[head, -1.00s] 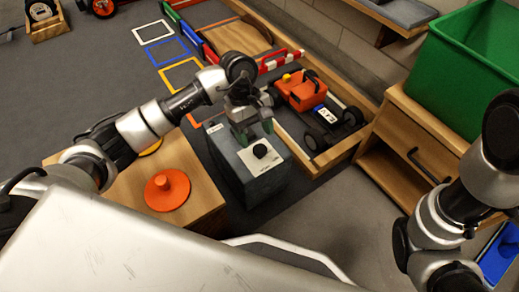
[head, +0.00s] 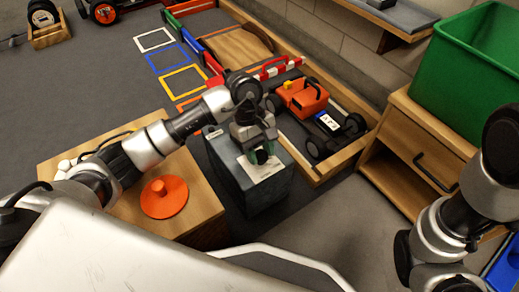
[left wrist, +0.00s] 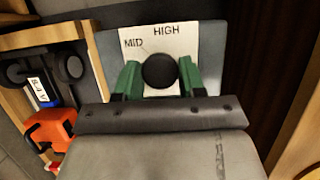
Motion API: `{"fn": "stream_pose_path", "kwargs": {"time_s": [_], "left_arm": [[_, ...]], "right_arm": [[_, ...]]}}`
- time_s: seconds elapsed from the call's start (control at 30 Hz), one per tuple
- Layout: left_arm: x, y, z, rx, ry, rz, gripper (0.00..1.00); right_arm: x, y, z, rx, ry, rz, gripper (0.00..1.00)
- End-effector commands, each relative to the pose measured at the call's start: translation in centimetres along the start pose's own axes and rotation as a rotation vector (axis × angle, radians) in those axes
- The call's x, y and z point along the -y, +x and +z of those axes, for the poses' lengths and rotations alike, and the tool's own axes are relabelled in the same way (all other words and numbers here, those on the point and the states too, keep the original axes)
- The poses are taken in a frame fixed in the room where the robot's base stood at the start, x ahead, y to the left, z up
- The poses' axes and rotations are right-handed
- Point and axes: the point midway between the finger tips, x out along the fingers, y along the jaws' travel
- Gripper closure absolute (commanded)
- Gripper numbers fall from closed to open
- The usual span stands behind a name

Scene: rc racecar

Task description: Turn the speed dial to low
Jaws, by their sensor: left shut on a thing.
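The speed dial (left wrist: 159,71) is a round black knob on a white label plate (left wrist: 178,42) on top of a grey box (head: 262,193). The label reads MID at upper left of the knob and HIGH above it in the left wrist view; a LOW mark is not visible, and the pointer direction cannot be told. My left gripper (head: 262,155) is over the box top, its green fingertips (left wrist: 160,78) on both sides of the dial, shut on it. In the head view the gripper hides the dial. My right arm is at the right edge; its gripper is out of view.
An orange racecar (head: 308,99) sits in a wooden-edged bay right behind the box. A wooden block with an orange knobbed disc (head: 164,198) stands left of the box. A green bin (head: 468,75) sits on a wooden cabinet (head: 408,139) at right.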

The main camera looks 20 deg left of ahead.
Motion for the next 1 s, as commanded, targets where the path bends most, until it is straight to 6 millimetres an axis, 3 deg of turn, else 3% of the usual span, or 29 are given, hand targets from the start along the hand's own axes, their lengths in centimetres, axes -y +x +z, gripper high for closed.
{"fn": "stream_pose_path", "kwargs": {"time_s": [0.37,1.0], "left_arm": [[0.1,-0.2,0.0,-0.001,-0.094,0.036,0.84],[0.4,-0.3,0.2,-0.001,-0.563,0.23,0.84]], "right_arm": [[-0.2,1.0,0.3,0.0,0.0,0.0,0.57],[-1.2,5.7,1.9,-0.001,-0.001,0.001,0.57]]}}
